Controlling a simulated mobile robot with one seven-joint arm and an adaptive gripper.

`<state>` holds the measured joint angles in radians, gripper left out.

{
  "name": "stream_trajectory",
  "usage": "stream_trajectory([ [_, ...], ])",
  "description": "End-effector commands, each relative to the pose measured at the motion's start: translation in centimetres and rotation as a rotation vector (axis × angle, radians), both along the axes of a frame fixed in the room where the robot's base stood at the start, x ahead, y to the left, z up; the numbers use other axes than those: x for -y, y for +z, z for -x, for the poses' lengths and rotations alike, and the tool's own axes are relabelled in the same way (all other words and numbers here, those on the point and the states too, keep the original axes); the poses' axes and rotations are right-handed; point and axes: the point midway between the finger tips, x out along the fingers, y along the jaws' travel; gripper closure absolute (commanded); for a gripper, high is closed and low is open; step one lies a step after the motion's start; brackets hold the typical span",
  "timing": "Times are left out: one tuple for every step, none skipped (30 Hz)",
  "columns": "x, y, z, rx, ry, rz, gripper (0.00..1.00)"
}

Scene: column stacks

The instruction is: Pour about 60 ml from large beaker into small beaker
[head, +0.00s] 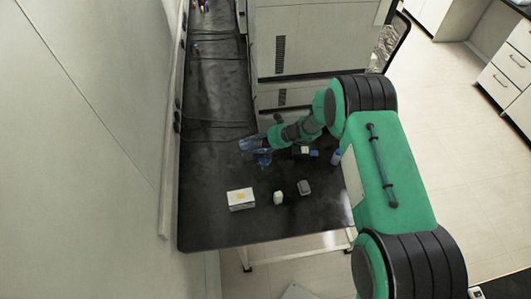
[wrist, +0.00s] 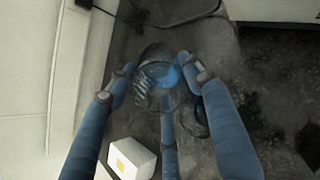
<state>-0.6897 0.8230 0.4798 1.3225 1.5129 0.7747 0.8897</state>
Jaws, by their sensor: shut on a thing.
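A clear beaker holding blue liquid, which I take to be the large beaker (wrist: 158,78), sits between the blue fingers of my gripper (wrist: 160,72) in the wrist view. My gripper is shut on it. In the head view the large beaker (head: 250,145) looks tilted at the end of my arm, above the bench. A second clear vessel, likely the small beaker (wrist: 197,118), shows below and right of it in the wrist view, partly hidden by a finger. In the head view the small beaker (head: 264,161) is just below the large one. I cannot tell whether liquid is flowing.
On the dark bench (head: 215,212) stand a white box (head: 240,198), a small white bottle (head: 278,197) and a grey item (head: 304,187). Cables (head: 213,124) lie behind.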

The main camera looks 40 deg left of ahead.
Motion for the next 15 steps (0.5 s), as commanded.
stream_trajectory([
  [-0.05,0.10,0.01,0.001,0.001,0.003,0.81],
  [-0.07,0.12,0.03,0.002,0.002,0.005,0.81],
  [-0.10,0.15,0.05,0.004,0.002,0.010,0.81],
  [-0.12,0.16,0.06,0.005,0.002,0.016,0.81],
  [-0.13,0.16,0.08,0.007,0.002,0.022,0.81],
  [-0.16,0.15,0.08,0.009,0.002,0.031,0.81],
  [-0.17,0.14,0.12,0.011,0.003,0.037,0.81],
  [-0.18,0.12,0.13,0.013,0.003,0.044,0.81],
  [-0.19,0.09,0.14,0.016,0.003,0.050,0.81],
  [-0.19,0.06,0.12,0.017,0.002,0.056,0.81],
  [-0.19,0.01,0.11,0.019,0.002,0.060,0.81],
  [-0.16,-0.05,0.09,0.020,0.002,0.065,0.81],
  [-0.17,-0.08,0.09,0.021,0.002,0.068,0.81],
  [-0.16,-0.12,0.08,0.021,0.002,0.069,0.81],
  [-0.15,-0.16,0.08,0.021,0.002,0.070,0.81],
])
